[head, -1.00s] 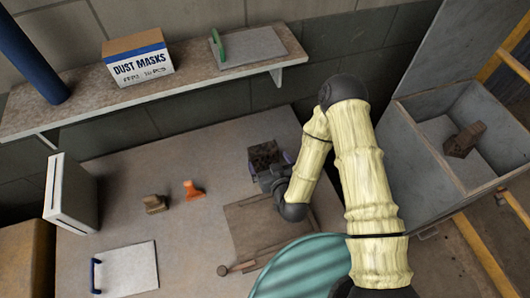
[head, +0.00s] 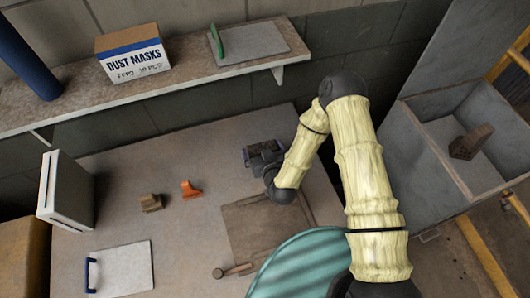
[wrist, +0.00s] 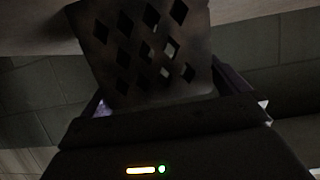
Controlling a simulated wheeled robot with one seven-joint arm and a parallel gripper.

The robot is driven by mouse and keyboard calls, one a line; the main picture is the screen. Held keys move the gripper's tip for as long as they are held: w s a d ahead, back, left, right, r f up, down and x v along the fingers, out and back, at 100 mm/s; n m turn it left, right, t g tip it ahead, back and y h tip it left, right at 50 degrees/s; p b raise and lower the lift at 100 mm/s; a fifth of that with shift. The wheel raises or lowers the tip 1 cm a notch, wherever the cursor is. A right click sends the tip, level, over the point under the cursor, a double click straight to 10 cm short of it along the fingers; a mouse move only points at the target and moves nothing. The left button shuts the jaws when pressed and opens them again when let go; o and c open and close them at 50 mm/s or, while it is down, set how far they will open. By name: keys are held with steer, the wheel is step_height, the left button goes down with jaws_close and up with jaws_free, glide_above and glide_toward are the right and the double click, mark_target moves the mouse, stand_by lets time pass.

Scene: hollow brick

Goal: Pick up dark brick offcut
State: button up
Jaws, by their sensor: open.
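The dark brick offcut (head: 263,146), a dark grey-brown block, stands on the worktop near its back edge. In the wrist view the offcut (wrist: 150,50) shows a face with several diamond-shaped holes and fills the space ahead of the palm. My gripper (head: 266,154) is open at the offcut, with a finger on either side of it. The wrist view shows parts of the purple-grey fingers of my gripper (wrist: 168,95) beside the offcut. The lower part of the offcut is hidden by my gripper. I cannot tell whether the fingers touch it.
A tan brick piece (head: 151,202) and an orange piece (head: 190,190) lie left on the worktop (head: 200,235). A wooden board (head: 262,228) and mallet (head: 232,271) are in front. A shelf (head: 60,103) overhangs behind. A brown brick (head: 471,141) sits in the grey bin (head: 440,158) at right.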

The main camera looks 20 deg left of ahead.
steer(key=shift+s+d+r, duration=0.1)
steer(key=shift+s, duration=0.15)
steer(key=shift+d, duration=0.1)
steer(key=shift+w+d, duration=0.1)
steer(key=shift+w, duration=0.05)
steer(key=c, duration=1)
steer(key=shift+o, duration=0.2)
steer(key=shift+r, duration=0.15)
steer(key=shift+a+r, duration=0.2)
steer(key=shift+r, duration=0.3)
steer(key=shift+r+b, duration=1.15)
steer(key=shift+r, duration=3.25)
steer(key=shift+c, duration=0.2)
